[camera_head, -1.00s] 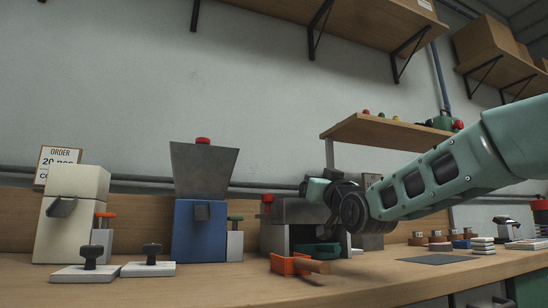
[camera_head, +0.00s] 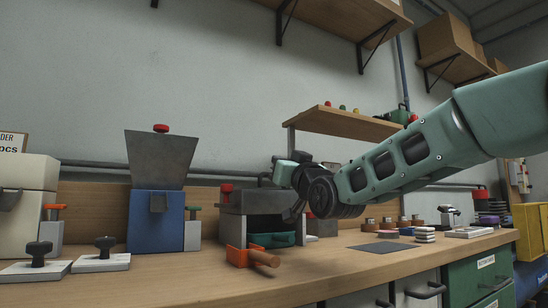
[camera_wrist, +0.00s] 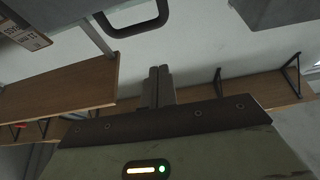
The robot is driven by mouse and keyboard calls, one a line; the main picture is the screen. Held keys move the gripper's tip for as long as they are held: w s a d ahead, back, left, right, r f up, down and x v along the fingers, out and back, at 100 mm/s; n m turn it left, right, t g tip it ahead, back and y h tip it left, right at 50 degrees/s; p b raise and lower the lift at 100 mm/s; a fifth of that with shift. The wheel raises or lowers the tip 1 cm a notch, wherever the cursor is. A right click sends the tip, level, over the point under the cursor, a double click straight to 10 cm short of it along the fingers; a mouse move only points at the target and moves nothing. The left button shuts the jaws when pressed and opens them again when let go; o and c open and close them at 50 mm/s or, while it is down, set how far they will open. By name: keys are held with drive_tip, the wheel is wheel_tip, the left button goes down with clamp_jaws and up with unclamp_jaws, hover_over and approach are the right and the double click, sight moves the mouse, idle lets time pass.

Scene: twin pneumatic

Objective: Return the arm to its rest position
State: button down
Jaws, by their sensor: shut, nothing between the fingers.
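My arm (camera_head: 400,165) reaches in from the right in the head view, raised above the bench. Its dark wrist joint is in front of the shelf post, beside the grey press-like station. My gripper shows clearly in the wrist view (camera_wrist: 158,86), its two grey fingers together with nothing between them. In the head view the fingers are hard to make out behind the wrist. No object is held.
The grey station (camera_head: 255,202) with an orange clamp (camera_head: 238,256) stands just left of my wrist. A blue hopper machine (camera_head: 160,220) is farther left. A wooden shelf (camera_head: 345,123) is close above my arm. A dark mat (camera_head: 384,247) lies on the bench (camera_head: 200,285).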

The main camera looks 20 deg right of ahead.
drive_tip(key=v, duration=0.6)
drive_tip(key=shift+w+f, duration=0.15)
drive_tip(key=shift+f, duration=0.1)
